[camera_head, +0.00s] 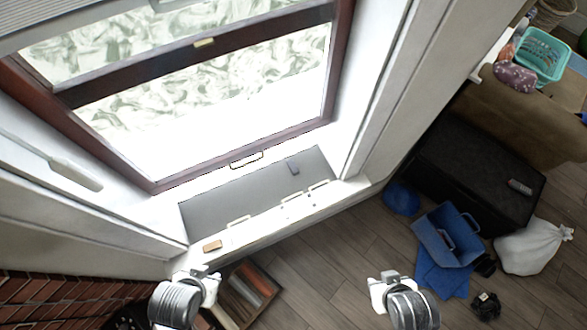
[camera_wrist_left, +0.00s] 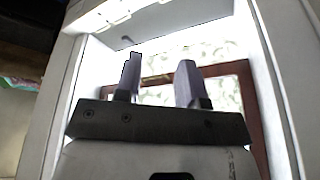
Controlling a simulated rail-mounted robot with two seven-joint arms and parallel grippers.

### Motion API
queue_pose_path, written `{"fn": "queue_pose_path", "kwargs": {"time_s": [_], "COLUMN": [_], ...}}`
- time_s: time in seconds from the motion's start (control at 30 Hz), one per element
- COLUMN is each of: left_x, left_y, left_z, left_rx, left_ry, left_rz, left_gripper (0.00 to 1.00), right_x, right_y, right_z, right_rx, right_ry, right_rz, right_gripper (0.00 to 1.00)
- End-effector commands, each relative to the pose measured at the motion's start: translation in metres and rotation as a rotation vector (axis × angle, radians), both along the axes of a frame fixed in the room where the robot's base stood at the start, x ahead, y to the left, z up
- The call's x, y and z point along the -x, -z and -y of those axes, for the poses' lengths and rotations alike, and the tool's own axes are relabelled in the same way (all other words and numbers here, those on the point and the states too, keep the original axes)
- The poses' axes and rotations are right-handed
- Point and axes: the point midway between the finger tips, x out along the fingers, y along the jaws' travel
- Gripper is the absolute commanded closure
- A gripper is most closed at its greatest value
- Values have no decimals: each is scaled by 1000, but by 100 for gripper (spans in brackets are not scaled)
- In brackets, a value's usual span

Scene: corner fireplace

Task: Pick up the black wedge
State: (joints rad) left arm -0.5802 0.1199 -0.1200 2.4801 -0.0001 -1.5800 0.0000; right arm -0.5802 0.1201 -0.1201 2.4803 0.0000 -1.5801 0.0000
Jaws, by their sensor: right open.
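My left gripper (camera_head: 207,272) is at the lower left, in front of the sill and well apart from the block. In the left wrist view its two fingers (camera_wrist_left: 158,82) stand apart with nothing between them, so it is open. My right gripper (camera_head: 382,280) is open above the wooden floor, right of the left one, and holds nothing that I can see.
A small orange-brown block (camera_head: 212,246) lies on the sill's left front edge. The brown-framed window (camera_head: 235,140) rises behind the sill. On the floor at right are a blue bin (camera_head: 440,238), a white sack (camera_head: 533,247) and small black items (camera_head: 486,305). The floor between is mostly clear.

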Motion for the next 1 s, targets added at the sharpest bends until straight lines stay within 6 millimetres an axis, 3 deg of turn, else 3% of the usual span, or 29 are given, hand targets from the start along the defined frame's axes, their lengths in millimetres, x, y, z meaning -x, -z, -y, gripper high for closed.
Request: {"fn": "queue_pose_path", "kwargs": {"time_s": [0.37, 0.7, 1.0], "left_x": [0, 0, 0], "left_y": [0, 0, 0], "left_z": [0, 0, 0], "left_rx": [0, 0, 0], "left_ry": [0, 0, 0], "left_rz": [0, 0, 0], "left_gripper": [64, 34, 34], "right_x": [0, 0, 0], "right_y": [0, 0, 0], "right_z": [2, 0, -1], "right_rx": [5, 0, -5], "right_ry": [-4, 0, 4], "right_rz": [0, 0, -1], "right_gripper": [57, 57, 57]}}
